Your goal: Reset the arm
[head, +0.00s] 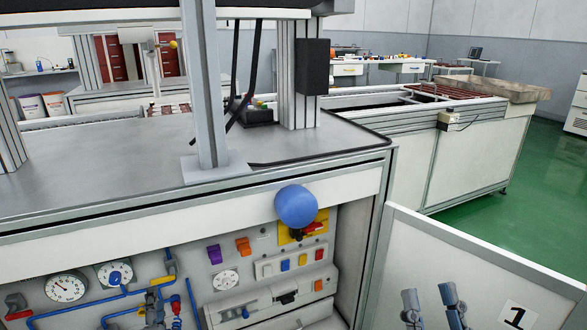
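Two grey finger-like parts of my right gripper (432,304) stick up at the bottom edge of the head view, right of the middle. They stand apart, with nothing visible between them. They show in front of the white door panel. The rest of this gripper and its arm are out of the frame. My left gripper and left arm are not in view.
A grey-topped workbench (120,152) with an upright metal post (206,90) fills the left. Below it is a control panel with gauges, blue pipes and a blue ball (296,206). A white panel marked 1 (470,265) juts out right. Green floor (545,190) is clear.

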